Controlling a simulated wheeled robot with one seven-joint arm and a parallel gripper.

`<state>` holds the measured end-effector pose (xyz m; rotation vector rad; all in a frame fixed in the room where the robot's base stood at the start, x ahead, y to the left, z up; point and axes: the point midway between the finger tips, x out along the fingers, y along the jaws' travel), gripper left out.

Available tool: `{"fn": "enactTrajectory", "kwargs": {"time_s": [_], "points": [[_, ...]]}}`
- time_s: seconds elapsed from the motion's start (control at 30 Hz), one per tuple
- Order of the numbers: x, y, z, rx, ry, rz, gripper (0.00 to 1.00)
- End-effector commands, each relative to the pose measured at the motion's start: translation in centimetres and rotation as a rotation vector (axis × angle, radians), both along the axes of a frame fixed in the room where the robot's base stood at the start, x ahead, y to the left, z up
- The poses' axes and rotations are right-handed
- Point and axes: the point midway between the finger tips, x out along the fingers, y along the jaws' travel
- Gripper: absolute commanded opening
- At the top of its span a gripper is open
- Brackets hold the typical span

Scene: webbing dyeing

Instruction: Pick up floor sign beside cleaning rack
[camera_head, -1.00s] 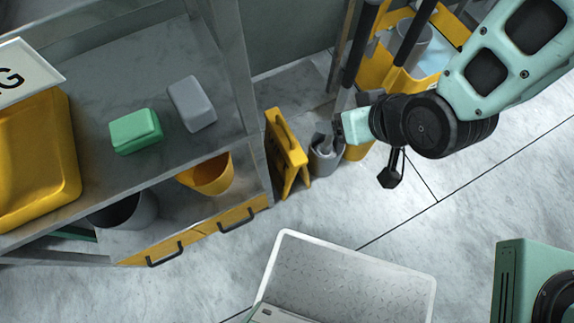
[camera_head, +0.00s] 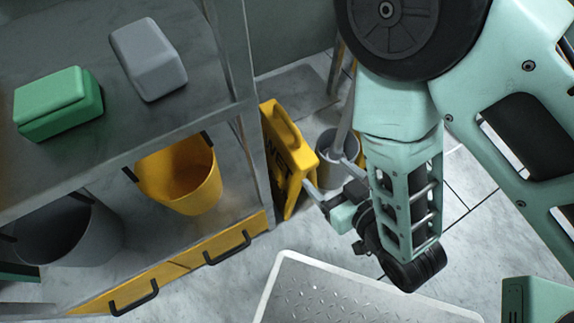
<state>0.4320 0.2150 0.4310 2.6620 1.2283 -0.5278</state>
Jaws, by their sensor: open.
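The floor sign (camera_head: 286,157) is a yellow folding sign with dark lettering. It stands upright on the floor against the right side of the metal rack (camera_head: 236,70). My gripper (camera_head: 316,196) is just to the right of the sign, low down, with its thin fingers pointing left toward the sign's right edge. It is open and holds nothing. I cannot tell whether a finger touches the sign. The sign's far side is hidden.
A grey bucket (camera_head: 333,172) stands close behind my gripper. The rack carries a green block (camera_head: 58,105), a grey block (camera_head: 147,58) and, lower down, a yellow bucket (camera_head: 184,178) and a dark grey bucket (camera_head: 66,235). Pale floor lies in front of the sign.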

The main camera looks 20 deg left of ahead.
Motion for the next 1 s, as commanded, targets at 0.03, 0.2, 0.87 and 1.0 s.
{"fn": "enactTrajectory", "kwargs": {"time_s": [0.03,0.2,0.87,1.0], "points": [[0.4,0.4,-0.8,0.004,-0.003,0.0,0.73],[2.4,2.7,-1.8,0.004,-0.004,-0.001,0.73],[7.6,8.6,-5.4,0.002,-0.001,0.0,0.73],[8.8,9.9,-6.0,0.001,-0.002,0.0,0.73]]}}
